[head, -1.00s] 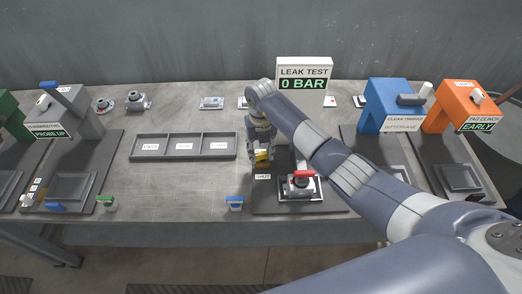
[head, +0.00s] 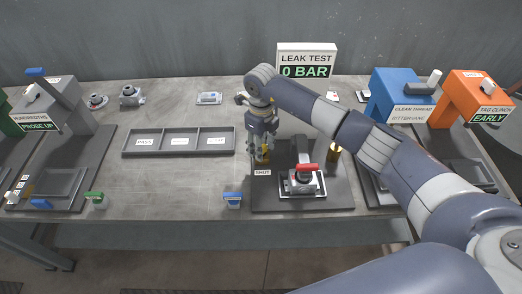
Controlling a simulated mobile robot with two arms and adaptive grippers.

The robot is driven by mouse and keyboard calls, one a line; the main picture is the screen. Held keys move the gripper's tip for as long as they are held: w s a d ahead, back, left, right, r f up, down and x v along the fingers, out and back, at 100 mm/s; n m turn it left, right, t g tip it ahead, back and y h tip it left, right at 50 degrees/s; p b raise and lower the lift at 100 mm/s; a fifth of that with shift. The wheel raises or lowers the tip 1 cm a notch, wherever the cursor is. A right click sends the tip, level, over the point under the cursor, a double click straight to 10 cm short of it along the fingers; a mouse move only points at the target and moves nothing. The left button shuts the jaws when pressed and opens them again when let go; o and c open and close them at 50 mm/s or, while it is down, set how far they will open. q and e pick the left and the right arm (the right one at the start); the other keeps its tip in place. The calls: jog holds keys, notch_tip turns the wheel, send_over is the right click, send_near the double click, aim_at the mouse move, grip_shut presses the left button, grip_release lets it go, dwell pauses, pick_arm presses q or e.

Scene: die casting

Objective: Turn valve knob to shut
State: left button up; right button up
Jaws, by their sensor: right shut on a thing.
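My right gripper (head: 262,156) points down at the left edge of the leak test station's dark base plate (head: 330,202), just behind the SHUT label (head: 263,172). It is shut on the valve knob, which its fingers almost wholly hide. Some yellow shows at the fingertips, but I cannot tell the knob's turn angle. The leak test sign (head: 306,60) at the back reads 0 BAR. A grey part under a red-handled clamp (head: 306,168) sits on the plate, right of the gripper. My left gripper is not in view.
A three-compartment tray (head: 179,155) lies to the left. A blue-topped item (head: 233,198) stands near the front edge. A brass-coloured piece (head: 335,150) is right of the clamp. Blue (head: 395,92) and orange (head: 462,97) stations stand on the right, partly behind my arm.

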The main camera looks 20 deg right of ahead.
jog(key=n+b, duration=0.4)
jog(key=shift+d+f+n, duration=0.1)
jog(key=shift+f+n, duration=0.1)
jog(key=shift+n, duration=0.1)
jog(key=shift+r+n+b, duration=0.2)
jog(key=shift+n+b, duration=1.2)
jog(key=shift+n, duration=0.2)
jog(key=o, duration=1.1)
jog(key=shift+c, duration=0.2)
notch_tip(320, 180, up, 12)
